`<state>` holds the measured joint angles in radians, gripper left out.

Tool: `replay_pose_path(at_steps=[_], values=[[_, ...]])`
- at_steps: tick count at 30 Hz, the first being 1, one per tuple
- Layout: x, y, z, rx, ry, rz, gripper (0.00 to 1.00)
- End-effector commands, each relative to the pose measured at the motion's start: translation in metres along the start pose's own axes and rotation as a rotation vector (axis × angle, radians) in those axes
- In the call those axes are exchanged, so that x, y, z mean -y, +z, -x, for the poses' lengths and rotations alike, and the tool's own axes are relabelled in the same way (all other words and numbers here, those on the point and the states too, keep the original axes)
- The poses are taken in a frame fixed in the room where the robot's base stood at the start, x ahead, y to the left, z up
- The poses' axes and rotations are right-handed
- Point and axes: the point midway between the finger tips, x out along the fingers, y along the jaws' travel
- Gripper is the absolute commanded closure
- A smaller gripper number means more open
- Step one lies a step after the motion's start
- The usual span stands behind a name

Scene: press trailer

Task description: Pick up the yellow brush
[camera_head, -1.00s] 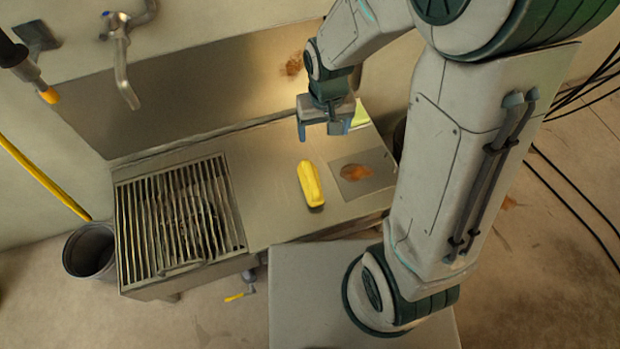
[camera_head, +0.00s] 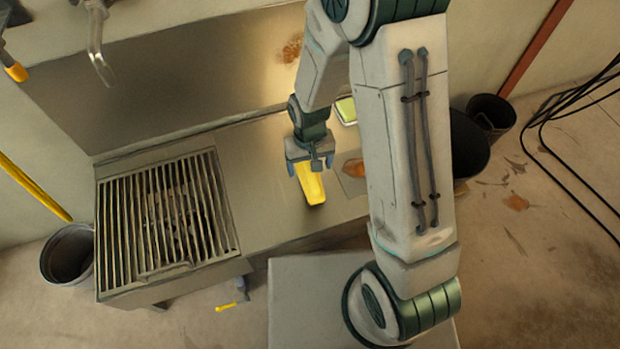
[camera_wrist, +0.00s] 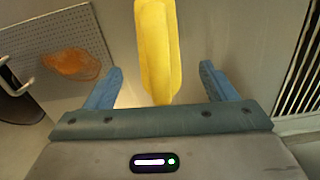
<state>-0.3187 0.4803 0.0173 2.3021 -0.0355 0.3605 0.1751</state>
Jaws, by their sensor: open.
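The yellow brush (camera_head: 312,186) lies on the metal counter (camera_head: 262,205), to the right of the slatted grate. My gripper (camera_head: 305,168) is above its far end and hides that part in the head view. In the wrist view the brush (camera_wrist: 158,50) runs up the picture, with its near end between the two blue fingers of my gripper (camera_wrist: 161,85). The fingers are open, with a gap on each side of the brush. I cannot tell exactly how high the fingers are above the counter.
The slatted grate (camera_head: 165,215) is to the left. A perforated plate with an orange-brown patch (camera_wrist: 72,64) lies beside the brush. A green-and-white object (camera_head: 346,110) is at the counter's back. A bucket (camera_head: 68,254) stands on the floor at left, and dark bins (camera_head: 490,115) at right.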

Motion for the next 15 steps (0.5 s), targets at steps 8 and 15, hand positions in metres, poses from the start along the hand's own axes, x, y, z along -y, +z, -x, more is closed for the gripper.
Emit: replay_pose_path(at_steps=[8, 15], values=[[-0.001, 0.001, -0.026, 0.001, 0.0, 0.0, 0.22], [-0.001, 0.001, -0.054, 0.001, 0.0, 0.0, 0.22]])
